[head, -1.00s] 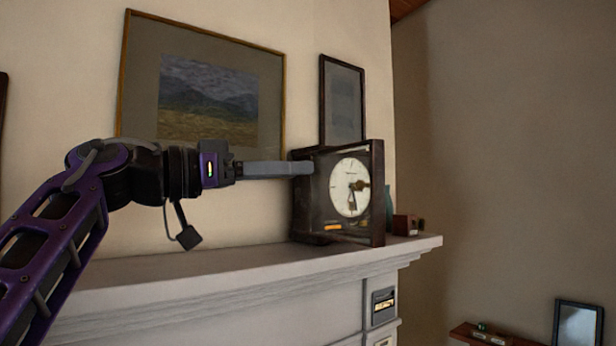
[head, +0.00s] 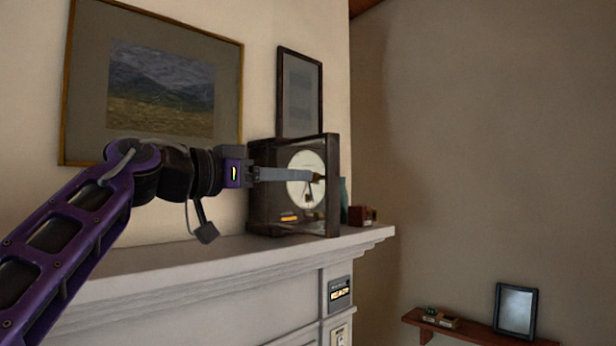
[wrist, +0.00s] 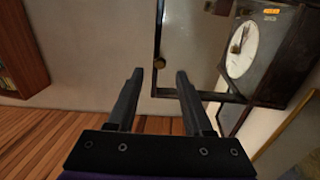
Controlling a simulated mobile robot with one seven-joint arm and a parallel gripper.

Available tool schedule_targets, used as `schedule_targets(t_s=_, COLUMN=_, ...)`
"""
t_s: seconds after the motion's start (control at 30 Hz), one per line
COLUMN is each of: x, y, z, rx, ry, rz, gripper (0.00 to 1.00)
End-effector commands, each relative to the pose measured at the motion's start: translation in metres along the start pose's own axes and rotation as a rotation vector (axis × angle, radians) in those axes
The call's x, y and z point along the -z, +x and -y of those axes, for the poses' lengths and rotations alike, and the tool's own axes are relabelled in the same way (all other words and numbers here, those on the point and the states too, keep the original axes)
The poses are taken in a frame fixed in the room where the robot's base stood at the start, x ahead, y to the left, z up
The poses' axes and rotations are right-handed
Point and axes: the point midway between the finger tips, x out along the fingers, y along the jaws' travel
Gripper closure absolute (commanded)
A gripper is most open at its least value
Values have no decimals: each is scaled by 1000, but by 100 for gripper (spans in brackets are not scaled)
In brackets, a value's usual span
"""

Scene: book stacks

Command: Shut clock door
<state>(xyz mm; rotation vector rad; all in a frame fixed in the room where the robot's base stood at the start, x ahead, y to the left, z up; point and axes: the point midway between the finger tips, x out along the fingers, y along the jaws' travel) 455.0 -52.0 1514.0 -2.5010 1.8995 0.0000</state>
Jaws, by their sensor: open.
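The clock (head: 262,205) is a dark box with a white face on the mantel; it also shows at the upper right of the wrist view (wrist: 282,62). Its glazed, dark-framed door (head: 333,185) stands open. In the wrist view the door frame (wrist: 236,98) swings out left of the case, with a small brown knob (wrist: 159,64) near its free edge. My gripper (head: 316,176) reaches across the clock face in the head view, hiding part of it. In the wrist view my gripper (wrist: 160,74) is open and empty, its fingertips either side of the knob in the picture; contact cannot be told.
The white mantel (head: 190,248) runs below my arm. A small brown box (head: 362,215) and a teal object (head: 344,200) stand right of the clock. Framed pictures (head: 160,90) hang behind. A low shelf (head: 470,330) is at lower right, with open room before it.

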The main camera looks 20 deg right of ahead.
Motion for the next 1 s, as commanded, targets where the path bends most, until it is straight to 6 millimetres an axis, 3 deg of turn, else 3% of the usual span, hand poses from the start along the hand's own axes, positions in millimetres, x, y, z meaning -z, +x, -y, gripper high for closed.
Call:
schedule_targets(t_s=0.1, x=0, y=22, z=0, rx=-2, ry=-1, rz=0, gripper=49)
schedule_targets(t_s=0.27, x=0, y=39, z=0, rx=-1, ry=-1, rz=-1, gripper=49)
schedule_targets(t_s=0.63, x=0, y=45, z=0, rx=1, ry=0, rz=-1, gripper=49)
schedule_targets(t_s=0.67, x=0, y=45, z=0, rx=1, ry=0, rz=-1, gripper=51)
schedule_targets(t_s=0.93, x=0, y=45, z=0, rx=1, ry=0, rz=-1, gripper=99)
schedule_targets(t_s=1.0, x=0, y=45, z=0, rx=1, ry=-1, rz=-1, gripper=100)
